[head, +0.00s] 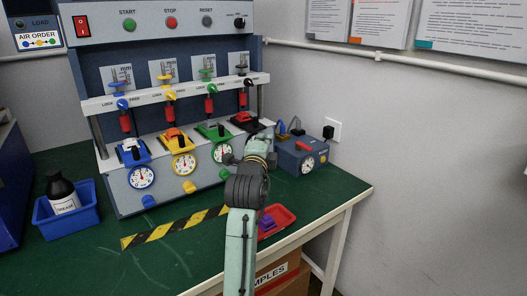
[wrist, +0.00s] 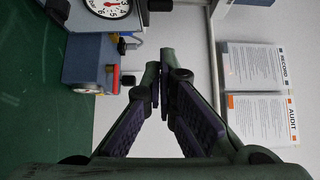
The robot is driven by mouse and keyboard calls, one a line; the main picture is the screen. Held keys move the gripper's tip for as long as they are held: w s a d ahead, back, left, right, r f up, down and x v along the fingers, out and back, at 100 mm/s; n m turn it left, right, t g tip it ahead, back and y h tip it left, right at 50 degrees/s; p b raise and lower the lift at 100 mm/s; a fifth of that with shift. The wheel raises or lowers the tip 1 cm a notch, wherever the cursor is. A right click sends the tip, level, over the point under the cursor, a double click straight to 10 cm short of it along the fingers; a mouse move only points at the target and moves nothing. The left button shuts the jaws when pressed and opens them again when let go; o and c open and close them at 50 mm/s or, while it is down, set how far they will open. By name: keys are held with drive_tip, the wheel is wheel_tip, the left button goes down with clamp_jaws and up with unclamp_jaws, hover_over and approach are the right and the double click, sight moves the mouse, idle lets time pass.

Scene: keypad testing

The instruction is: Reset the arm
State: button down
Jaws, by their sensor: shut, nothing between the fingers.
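My arm (head: 240,235) reaches up and over the front of the green workbench (head: 345,195), toward the right end of the test panel. In the wrist view my gripper (wrist: 160,72) has its two fingers with dark purple pads brought together at the tips. Nothing is held between them. In the head view the fingers are hard to make out against the machine's right-hand station. In the wrist view the small blue box (wrist: 88,60) with a gauge lies to the left of the fingers, apart from them.
The four-station panel (head: 160,32) stands at the back. A blue bin (head: 85,215) with a black bottle (head: 60,190) sits at left. A red tray (head: 285,216) with a purple piece lies right of my arm. Wall sheets (wrist: 255,65) hang at right; the bench's left front is clear.

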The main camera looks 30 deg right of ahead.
drive_tip(key=shift+v, duration=1.3)
